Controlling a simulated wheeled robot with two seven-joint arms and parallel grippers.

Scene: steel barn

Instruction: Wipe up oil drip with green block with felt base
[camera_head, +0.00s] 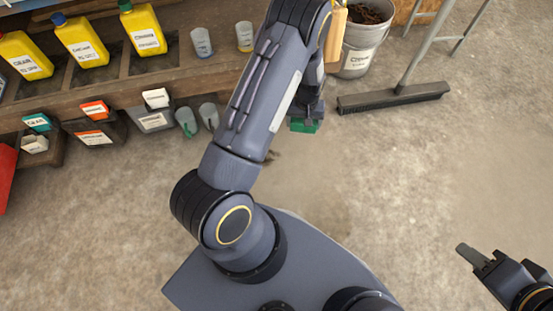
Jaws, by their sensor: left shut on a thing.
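My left gripper (306,117) is shut on the green block (303,126), which shows just below the fingers, low over or on the concrete floor. Its felt base is hidden, and I cannot tell whether it touches the floor. A small dark mark (272,155) shows on the floor beside my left forearm, left of and nearer than the block; it may be part of the oil drip, and the arm may hide more. My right gripper (470,256) is at the lower right, away from the block; its finger gap is not clear.
A wooden shelf (190,78) at the upper left holds yellow bottles (81,42) and cups (202,42). Labelled bins (93,133) stand below. A bucket (360,50) and a broom (395,97) are at the back. The floor at right is clear.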

